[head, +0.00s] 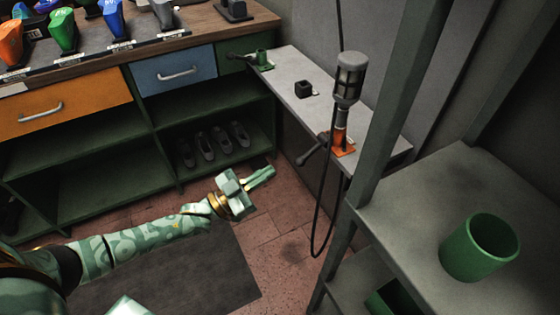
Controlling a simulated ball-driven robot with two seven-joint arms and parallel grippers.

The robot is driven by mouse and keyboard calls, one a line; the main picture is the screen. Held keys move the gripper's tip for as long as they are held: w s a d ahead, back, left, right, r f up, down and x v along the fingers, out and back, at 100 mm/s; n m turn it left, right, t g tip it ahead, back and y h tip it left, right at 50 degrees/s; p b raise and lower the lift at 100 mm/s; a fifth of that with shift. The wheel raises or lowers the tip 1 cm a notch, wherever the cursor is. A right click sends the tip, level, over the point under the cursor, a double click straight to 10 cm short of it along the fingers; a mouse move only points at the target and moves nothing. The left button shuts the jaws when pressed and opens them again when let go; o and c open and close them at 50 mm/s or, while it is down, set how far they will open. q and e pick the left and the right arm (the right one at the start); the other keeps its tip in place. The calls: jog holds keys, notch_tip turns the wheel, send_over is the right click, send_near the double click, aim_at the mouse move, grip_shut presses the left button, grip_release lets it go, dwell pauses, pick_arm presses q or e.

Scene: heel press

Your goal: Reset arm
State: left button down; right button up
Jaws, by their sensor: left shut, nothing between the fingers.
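My left gripper (262,177) is at the end of my green patterned arm, which comes in from the left. Its fingers are together and hold nothing. It hangs in open air over the tiled floor, in front of the green shelf unit and left of the grey side bench (302,103). On that bench a grey-headed tool with an orange base (342,138) stands near the right end, and a dark cable hangs down from it. A handle (313,150) sticks out at the bench's front edge. My right gripper does not show.
A workbench with an orange drawer (65,98) and a blue drawer (175,70) stands at the back left. Dark shoes (213,140) sit on its lower shelf. A metal rack (400,215) at the right bears a green cup (478,248). A dark mat (190,270) lies on the floor.

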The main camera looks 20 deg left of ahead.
pick_arm(q)
jog(key=shift+v, duration=0.85)
jog(key=shift+f, duration=0.1)
